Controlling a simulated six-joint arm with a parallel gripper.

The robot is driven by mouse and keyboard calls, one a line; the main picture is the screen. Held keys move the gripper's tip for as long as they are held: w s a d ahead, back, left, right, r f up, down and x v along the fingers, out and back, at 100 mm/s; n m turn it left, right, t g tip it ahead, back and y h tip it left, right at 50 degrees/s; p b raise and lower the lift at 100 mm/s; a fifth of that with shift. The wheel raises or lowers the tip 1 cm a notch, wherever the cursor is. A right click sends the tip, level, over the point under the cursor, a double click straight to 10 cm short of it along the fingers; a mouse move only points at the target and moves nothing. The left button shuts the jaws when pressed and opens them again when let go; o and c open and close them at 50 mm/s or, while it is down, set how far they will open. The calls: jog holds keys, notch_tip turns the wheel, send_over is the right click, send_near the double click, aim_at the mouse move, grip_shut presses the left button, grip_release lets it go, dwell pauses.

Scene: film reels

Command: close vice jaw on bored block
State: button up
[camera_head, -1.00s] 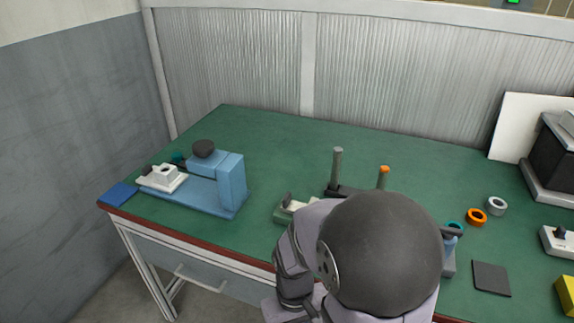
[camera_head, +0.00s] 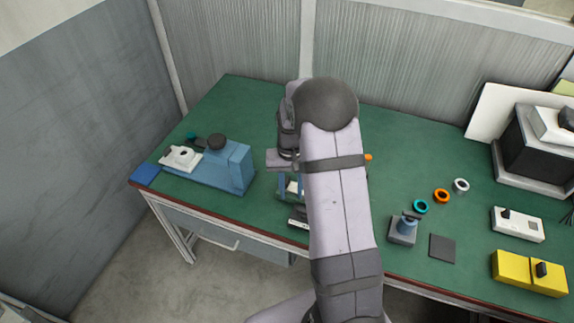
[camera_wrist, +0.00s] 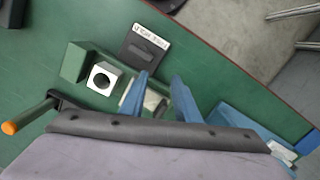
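The bored block (camera_wrist: 101,78), pale with a round dark hole, sits in the green vice (camera_wrist: 75,62) in the wrist view, against its raised green jaw. A gap shows between the block and a pale piece (camera_wrist: 153,100) near my fingers; I cannot tell whether that piece is the moving jaw. My gripper (camera_wrist: 160,76) has two blue fingers standing apart, to the right of the block, with the pale piece seen between them. I see nothing clearly gripped. In the head view my gripper (camera_head: 292,190) is over the vice area, and my arm hides most of it.
A dark block with a white label (camera_wrist: 146,45) lies beside the vice. A blue fixture (camera_head: 228,168) is at left on the green table. Rings (camera_head: 441,196) and a yellow box (camera_head: 528,273) are at right.

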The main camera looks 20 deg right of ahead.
aim_at(287, 179)
jog(key=shift+m+t+h, duration=0.3)
jog(key=shift+m+t, duration=0.4)
jog(key=shift+t, duration=0.1)
jog(key=w+r, duration=0.1)
jog(key=w, duration=0.1)
jog(key=w+d+r, duration=0.1)
jog(key=w, duration=0.1)
jog(key=w+r, duration=0.2)
jog(key=shift+w+d, duration=0.3)
jog(key=shift+w, duration=0.05)
jog(key=shift+w+d+r+m, duration=0.1)
jog(key=shift+w+r+m, duration=0.3)
jog(key=shift+r+m, duration=0.25)
jog(key=shift+s+m, duration=0.35)
jog(key=shift+s, duration=0.05)
jog(key=shift+s+m, duration=0.1)
jog(key=shift+m, duration=0.4)
jog(key=shift+f, duration=0.1)
jog(key=shift+f+p, duration=0.95)
jog(key=shift+f, duration=2.7)
grip_shut()
